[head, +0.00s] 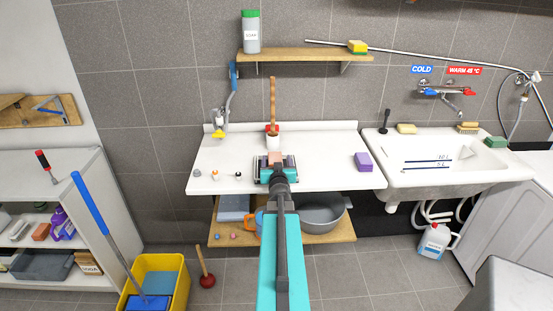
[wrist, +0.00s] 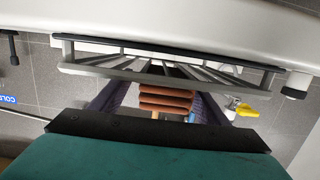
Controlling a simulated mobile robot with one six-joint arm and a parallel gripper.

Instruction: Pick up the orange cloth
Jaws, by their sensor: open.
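The orange cloth (head: 275,157) lies at the middle of the white worktop, partly hidden behind my gripper (head: 276,165). In the wrist view, which is upside down, it is a folded orange-brown stack (wrist: 166,101). My gripper's two purple-grey fingers (wrist: 160,92) stand apart, one on each side of the cloth. I cannot tell whether either finger touches it. A grey slatted rack (wrist: 90,66) is close to the cloth in the wrist view.
A wooden shelf (head: 310,54) hangs above. A sink (head: 450,178) is at right and a yellow bucket (head: 165,268) at lower left.

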